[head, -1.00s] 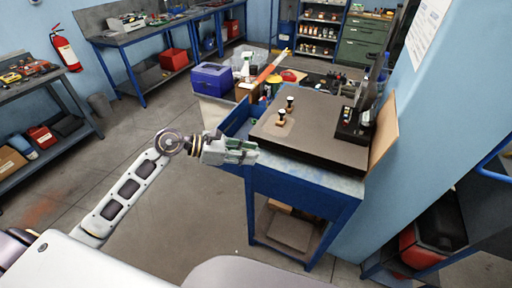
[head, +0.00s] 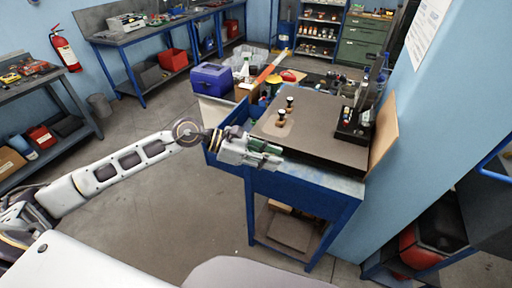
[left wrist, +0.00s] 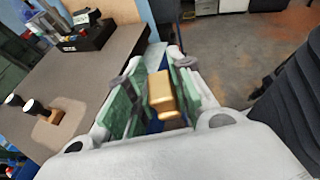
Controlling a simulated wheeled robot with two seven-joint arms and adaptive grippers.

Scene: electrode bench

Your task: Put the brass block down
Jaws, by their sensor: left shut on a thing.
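My left gripper (head: 266,154) is shut on the brass block, at the near left edge of the grey-brown bench top (head: 322,118). In the left wrist view the brass block (left wrist: 162,94) sits between the green finger pads, with the blue bench edge and floor showing around and beyond it. In the head view I cannot make the block out behind the fingers. My right gripper is in neither current view.
A blue box (head: 211,77) and clutter lie behind. The middle of the top is clear.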

